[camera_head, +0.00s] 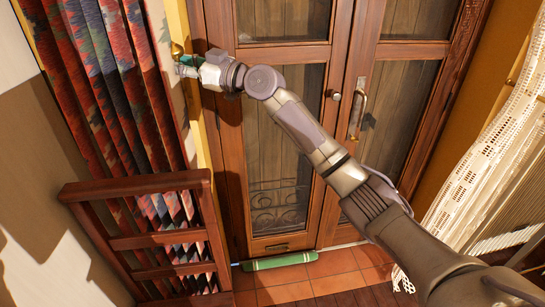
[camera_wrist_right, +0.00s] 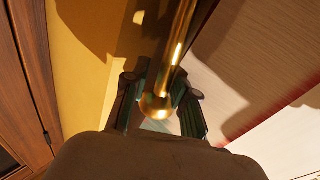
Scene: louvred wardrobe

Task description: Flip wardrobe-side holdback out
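The brass holdback (camera_wrist_right: 157,104) shows in the right wrist view as a shiny rod with a ball at its end. In the head view a small brass part of it (camera_head: 177,50) shows by the wall strip, between the patterned curtain (camera_head: 105,75) and the wooden door frame. My right gripper (camera_head: 184,65) is at this brass part. In the right wrist view its dark fingers (camera_wrist_right: 160,98) stand apart, one on each side of the ball end. I cannot tell whether either finger touches it. My left gripper is not in view.
Glazed wooden doors (camera_head: 285,130) with a handle (camera_head: 357,108) stand behind my right arm. A wooden rail (camera_head: 150,238) is at the lower left. A green draught stopper (camera_head: 280,261) lies on the tiles. A white lace curtain (camera_head: 490,160) hangs at the right.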

